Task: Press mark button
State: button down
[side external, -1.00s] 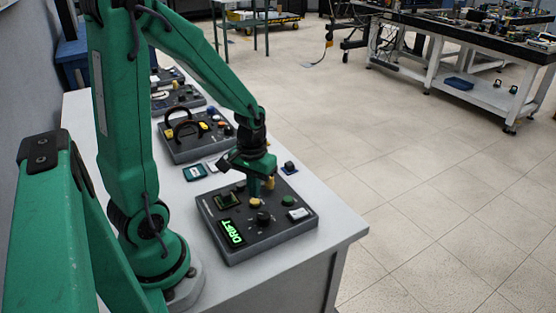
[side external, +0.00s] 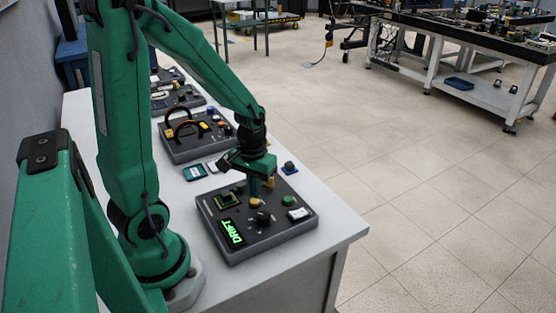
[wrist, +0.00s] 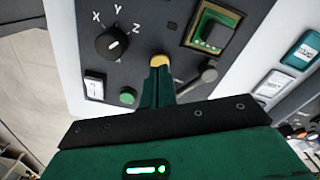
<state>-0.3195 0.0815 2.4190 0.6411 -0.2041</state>
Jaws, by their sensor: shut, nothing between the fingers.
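The dark grey control box (side external: 275,240) stands on the white bench and carries a lit green display reading DRIFT (side external: 231,233). A round yellow button (side external: 255,203) on its top also shows in the wrist view (wrist: 159,60). A round green button (side external: 288,201) sits to its right and shows in the wrist view (wrist: 128,96). No label tells me which is the mark button. My gripper (side external: 254,196) is shut and empty, pointing down at the yellow button. In the wrist view the fingertips (wrist: 158,67) overlap the button's edge; I cannot tell whether they touch it.
The box also carries a black X-Y-Z knob (side external: 263,217), a white rocker switch (side external: 299,214) and a square green module (side external: 229,201). A grey lever (wrist: 206,76) lies beside my fingers. Behind stands another box with dark hoops (side external: 188,149). Small cards lie between the boxes.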

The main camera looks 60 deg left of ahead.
aim_at(256, 202)
jog(key=shift+f, duration=0.95)
dwell(1.0)
jog(key=shift+r, duration=3.25)
jog(key=s+d+r+m+t, duration=0.2)
jog(key=d+r+m, duration=0.1)
jog(key=r, duration=0.3)
jog(key=s+d+r+m+t, duration=0.2)
jog(key=d+r+m+t, duration=0.1)
jog(key=d+r, duration=0.3)
jog(key=shift+s+r+t, duration=0.25)
jog(key=shift+r+t, duration=0.05)
jog(key=shift+r, duration=0.35)
